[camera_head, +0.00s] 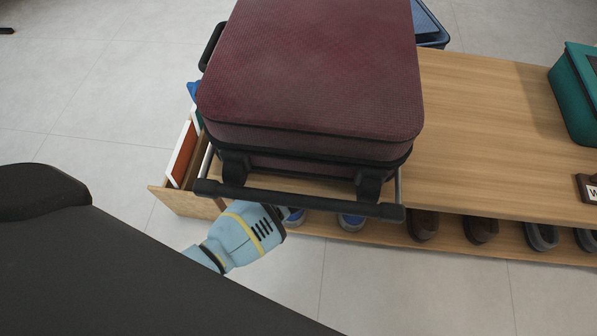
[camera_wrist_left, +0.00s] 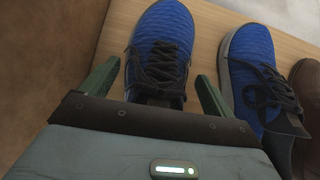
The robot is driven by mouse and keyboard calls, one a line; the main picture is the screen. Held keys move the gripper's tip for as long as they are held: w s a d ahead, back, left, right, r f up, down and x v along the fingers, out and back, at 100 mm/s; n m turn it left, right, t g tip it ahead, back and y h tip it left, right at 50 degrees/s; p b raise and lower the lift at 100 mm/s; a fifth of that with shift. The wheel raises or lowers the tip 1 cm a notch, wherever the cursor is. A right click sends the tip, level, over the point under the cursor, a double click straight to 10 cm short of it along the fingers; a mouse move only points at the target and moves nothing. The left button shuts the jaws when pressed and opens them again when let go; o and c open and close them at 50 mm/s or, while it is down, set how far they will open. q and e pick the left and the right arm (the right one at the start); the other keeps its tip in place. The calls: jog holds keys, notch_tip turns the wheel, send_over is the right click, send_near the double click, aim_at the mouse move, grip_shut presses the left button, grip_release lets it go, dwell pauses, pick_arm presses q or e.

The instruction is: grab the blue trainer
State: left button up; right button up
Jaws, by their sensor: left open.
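A pair of blue trainers with dark laces sits on the low shelf. In the left wrist view, the left trainer (camera_wrist_left: 165,32) lies between my open fingers, toe pointing away. The right trainer (camera_wrist_left: 248,52) stands just outside the right finger. In the head view both show only partly under the bench edge: the left one (camera_head: 297,217) by my gripper and the right one (camera_head: 351,221) beside it. My left gripper (camera_head: 286,213) is open at the shelf front; its fingers (camera_wrist_left: 158,72) straddle the left trainer's laced part. I cannot tell if they touch it. My right gripper is not in view.
A maroon suitcase (camera_head: 315,70) lies on the wooden bench (camera_head: 480,130), above the trainers, its black handle bar near my gripper. Brown shoes (camera_head: 424,226) and grey shoes (camera_head: 541,236) stand further right on the shelf. An open-topped wooden box (camera_head: 185,203) is at left. Floor in front is clear.

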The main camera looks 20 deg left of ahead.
pick_arm(q)
jog(key=shift+c, duration=0.4)
jog(key=c, duration=1.5)
jog(key=shift+r, duration=0.15)
jog(key=shift+c, duration=0.3)
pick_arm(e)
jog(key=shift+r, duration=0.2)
